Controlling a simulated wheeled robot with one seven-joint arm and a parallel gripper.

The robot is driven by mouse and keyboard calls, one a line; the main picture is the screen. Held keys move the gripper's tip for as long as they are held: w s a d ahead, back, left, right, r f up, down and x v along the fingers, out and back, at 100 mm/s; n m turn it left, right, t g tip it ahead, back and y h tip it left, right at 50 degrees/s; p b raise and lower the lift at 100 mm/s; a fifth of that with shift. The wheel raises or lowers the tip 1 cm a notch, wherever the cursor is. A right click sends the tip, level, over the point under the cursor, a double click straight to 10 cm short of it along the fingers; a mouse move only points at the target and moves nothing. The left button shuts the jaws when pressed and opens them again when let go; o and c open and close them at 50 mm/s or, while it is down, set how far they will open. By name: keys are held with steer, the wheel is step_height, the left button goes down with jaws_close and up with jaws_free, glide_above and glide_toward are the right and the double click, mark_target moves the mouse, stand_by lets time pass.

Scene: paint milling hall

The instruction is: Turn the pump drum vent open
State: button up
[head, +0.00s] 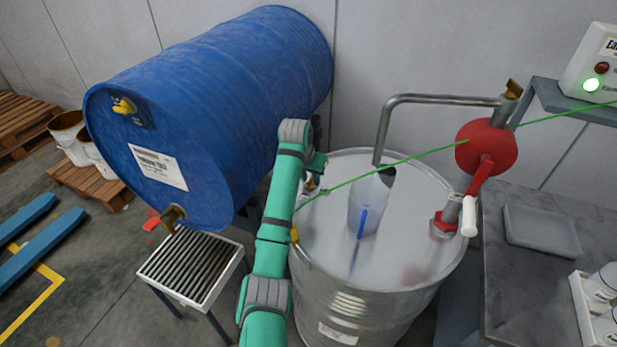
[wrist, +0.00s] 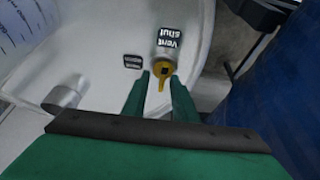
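The pump drum (head: 345,262) is a silver metal drum with a red hand pump (head: 487,146) on its lid. In the wrist view, the vent (wrist: 163,68) is a small yellow fitting near the lid's rim, with its narrow lever pointing toward my gripper. A dark tag (wrist: 168,40) beside it reads "Vent shut"; a smaller dark label (wrist: 132,62) is unreadable. My gripper (wrist: 160,84) is open, its two green fingers on either side of the yellow lever; contact is unclear. In the head view, my arm mostly hides the vent area at the lid's left side.
A large blue drum (head: 215,100) lies on its side at left, above a slatted stand (head: 192,268). A clear beaker (head: 366,208) and a bent metal pipe (head: 382,125) stand over the lid. A grey bench (head: 530,285) is at right. A thin green line crosses above the lid.

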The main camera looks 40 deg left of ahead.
steer(key=shift+s+a, duration=0.15)
steer(key=shift+a, duration=0.05)
jaws_close()
